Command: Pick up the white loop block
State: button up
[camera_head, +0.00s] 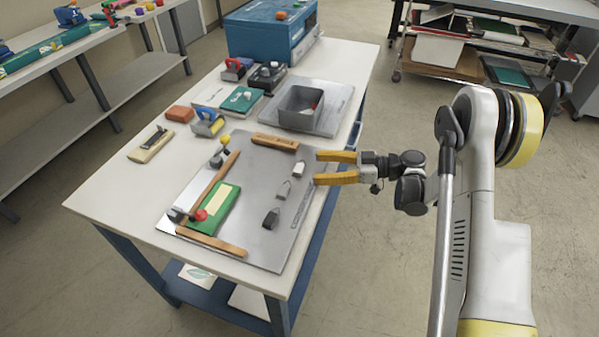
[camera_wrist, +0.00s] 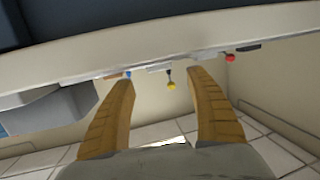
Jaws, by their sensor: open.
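Several small blocks stand in a row on the grey metal plate (camera_head: 262,160) in the head view. The white loop block (camera_head: 299,168) is the palest one, at the far end of the row. Close to it are a light grey block (camera_head: 283,189) and a dark grey block (camera_head: 271,218). My gripper (camera_head: 317,167) is open, its two yellow fingers pointing left, just right of the white block. Nothing shows between the fingers. In the wrist view my gripper (camera_wrist: 150,78) is also open, and I cannot make out the white block there.
A wooden bar (camera_head: 275,142) lies beyond the blocks, and a green book (camera_head: 214,214) with a red-knobbed clamp (camera_head: 199,215) lies to the left. A grey open bin (camera_head: 300,107) stands farther back. A blue box (camera_head: 268,32) fills the table's far end.

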aim_at(303, 168)
jog(key=x, duration=0.1)
jog(key=b+x, duration=0.1)
jog(key=x, duration=0.1)
jog(key=b+x, duration=0.1)
jog(key=x, duration=0.1)
jog(key=shift+f, duration=0.3)
jog(key=shift+r, duration=0.1)
jog(key=c, duration=1.1)
